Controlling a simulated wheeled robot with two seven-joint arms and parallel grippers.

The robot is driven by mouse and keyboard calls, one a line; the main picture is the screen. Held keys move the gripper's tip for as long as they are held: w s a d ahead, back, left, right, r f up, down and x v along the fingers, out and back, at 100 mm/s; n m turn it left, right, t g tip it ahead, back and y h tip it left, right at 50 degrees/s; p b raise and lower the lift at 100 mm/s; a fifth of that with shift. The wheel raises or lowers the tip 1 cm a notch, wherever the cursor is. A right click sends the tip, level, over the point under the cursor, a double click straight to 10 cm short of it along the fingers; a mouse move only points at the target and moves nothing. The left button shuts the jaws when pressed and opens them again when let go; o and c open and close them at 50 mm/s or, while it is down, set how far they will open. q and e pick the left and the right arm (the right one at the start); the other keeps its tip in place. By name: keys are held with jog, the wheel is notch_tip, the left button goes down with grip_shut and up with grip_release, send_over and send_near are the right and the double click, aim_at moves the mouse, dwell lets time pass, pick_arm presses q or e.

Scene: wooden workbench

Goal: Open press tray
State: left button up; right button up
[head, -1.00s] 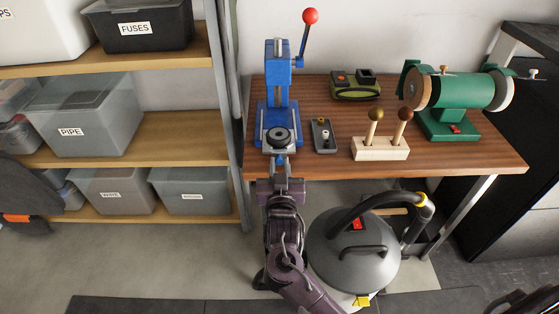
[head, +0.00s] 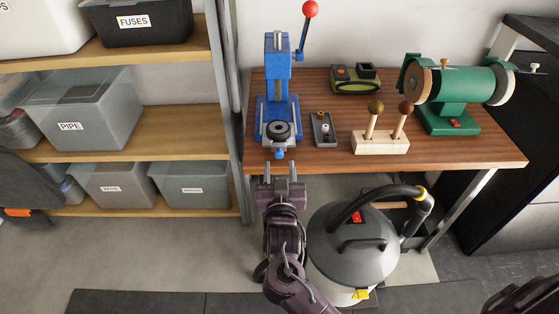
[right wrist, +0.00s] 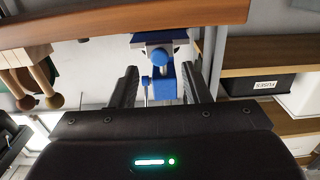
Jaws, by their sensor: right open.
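The blue press (head: 278,95) stands at the left end of the bench. A grey tray (head: 268,141) with a black ring-shaped part (head: 278,131) on it sits at the foot of the press. A blue knob (head: 279,154) is at the tray's front, near the bench edge. My right gripper (head: 280,168) is open and empty, just in front of the knob. In the right wrist view the knob (right wrist: 160,57) shows beyond and between the spread fingers (right wrist: 159,80), apparently apart from them. My left gripper is not in view.
A grey vacuum (head: 352,240) stands right of my arm. Shelves with bins (head: 80,115) are left.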

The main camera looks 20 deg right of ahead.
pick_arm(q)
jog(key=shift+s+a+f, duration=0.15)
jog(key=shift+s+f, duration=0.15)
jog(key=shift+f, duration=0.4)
pick_arm(e)
jog(key=v, duration=0.4)
jog(key=shift+s, duration=0.15)
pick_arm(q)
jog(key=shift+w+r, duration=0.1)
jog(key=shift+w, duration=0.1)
